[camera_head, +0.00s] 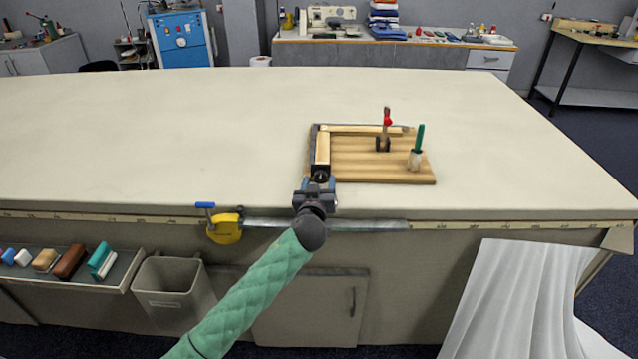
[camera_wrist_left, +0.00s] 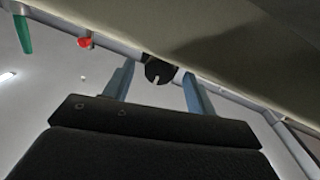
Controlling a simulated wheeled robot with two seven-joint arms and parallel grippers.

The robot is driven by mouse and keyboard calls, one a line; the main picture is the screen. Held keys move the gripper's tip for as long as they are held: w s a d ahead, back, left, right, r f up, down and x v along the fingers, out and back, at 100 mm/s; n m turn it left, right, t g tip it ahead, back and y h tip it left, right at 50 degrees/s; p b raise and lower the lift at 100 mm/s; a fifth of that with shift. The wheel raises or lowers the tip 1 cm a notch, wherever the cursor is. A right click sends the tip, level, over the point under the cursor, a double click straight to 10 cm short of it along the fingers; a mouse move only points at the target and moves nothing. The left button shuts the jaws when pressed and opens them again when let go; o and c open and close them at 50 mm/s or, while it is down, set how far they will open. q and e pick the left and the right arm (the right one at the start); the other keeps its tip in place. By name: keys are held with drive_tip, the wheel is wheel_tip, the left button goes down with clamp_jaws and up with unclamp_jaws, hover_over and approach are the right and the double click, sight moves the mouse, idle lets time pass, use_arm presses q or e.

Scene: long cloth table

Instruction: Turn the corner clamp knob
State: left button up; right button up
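The corner clamp knob (camera_head: 320,176) is small and black, at the near left corner of a wooden board (camera_head: 385,176) on the table. In the left wrist view the round black knob (camera_wrist_left: 158,72) has a white mark on its face, pointing down in the picture. My left gripper (camera_head: 318,184) is at the near edge of the board, right in front of the knob. Its two blue-grey fingers (camera_wrist_left: 159,80) are open, one on each side of the knob, with a visible gap on both sides. My right gripper is not in view.
Wooden strips (camera_head: 322,148) form a corner on the board. A red-tipped toggle clamp (camera_head: 387,121) and a green-handled tool (camera_head: 420,136) stand on its right part. The cloth table (camera_head: 180,130) is otherwise clear.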

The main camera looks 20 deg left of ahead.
use_arm(q)
drive_tip(key=c, duration=0.9)
